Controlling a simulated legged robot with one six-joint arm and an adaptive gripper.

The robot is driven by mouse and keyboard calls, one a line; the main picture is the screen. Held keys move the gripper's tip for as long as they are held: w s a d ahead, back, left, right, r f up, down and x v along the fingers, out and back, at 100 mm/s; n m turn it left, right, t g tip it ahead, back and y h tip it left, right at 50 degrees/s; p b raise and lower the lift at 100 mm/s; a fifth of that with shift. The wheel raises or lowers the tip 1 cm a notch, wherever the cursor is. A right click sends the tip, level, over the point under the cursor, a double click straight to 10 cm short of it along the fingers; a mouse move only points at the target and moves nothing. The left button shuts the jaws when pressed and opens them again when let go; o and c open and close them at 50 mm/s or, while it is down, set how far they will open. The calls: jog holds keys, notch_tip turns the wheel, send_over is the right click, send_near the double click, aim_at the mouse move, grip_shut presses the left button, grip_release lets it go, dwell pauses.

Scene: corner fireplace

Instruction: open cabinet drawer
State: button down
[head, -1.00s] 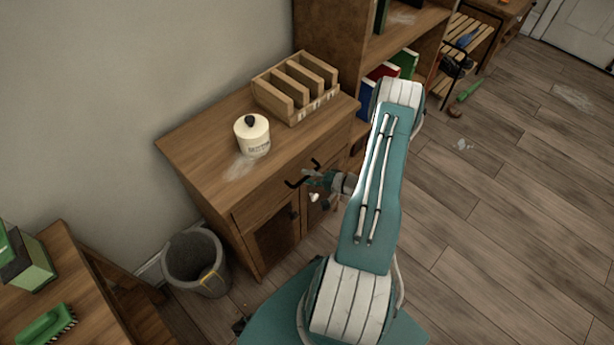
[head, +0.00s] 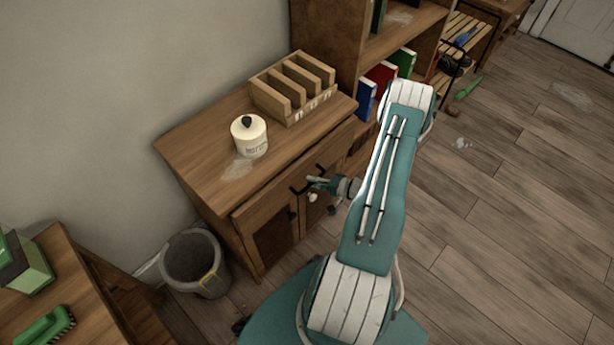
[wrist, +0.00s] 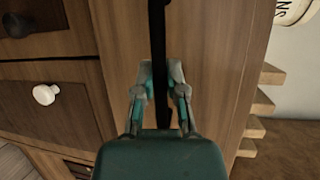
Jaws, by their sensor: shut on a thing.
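The wooden cabinet (head: 205,165) stands against the wall, with a drawer (head: 262,207) below its top. The drawer front seems to stand slightly out from the cabinet body. Its dark bar handle (head: 298,188) is partly hidden by my gripper (head: 314,182). In the wrist view the handle (wrist: 158,45) runs upright between the two fingers of my gripper (wrist: 160,80), which are shut on it. The drawer front (wrist: 125,50) lies behind the fingers. A white knob (wrist: 44,95) and a dark knob (wrist: 17,25) are on the doors below the drawer.
A cream canister (head: 249,136) and a wooden organizer (head: 293,92) stand on the cabinet top. A grey bin (head: 190,262) is at the cabinet's left. A bookshelf (head: 330,40) adjoins its right. The floor (head: 500,210) to the right is mostly clear.

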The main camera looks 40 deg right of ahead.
jog(key=s, duration=1.7)
jog(key=shift+s+d+f, duration=0.15)
jog(key=shift+s+d, duration=0.05)
jog(key=shift+d, duration=0.2)
jog(key=c, duration=0.7)
grip_release()
jog(key=v, duration=1.2)
jog(key=shift+d, duration=0.15)
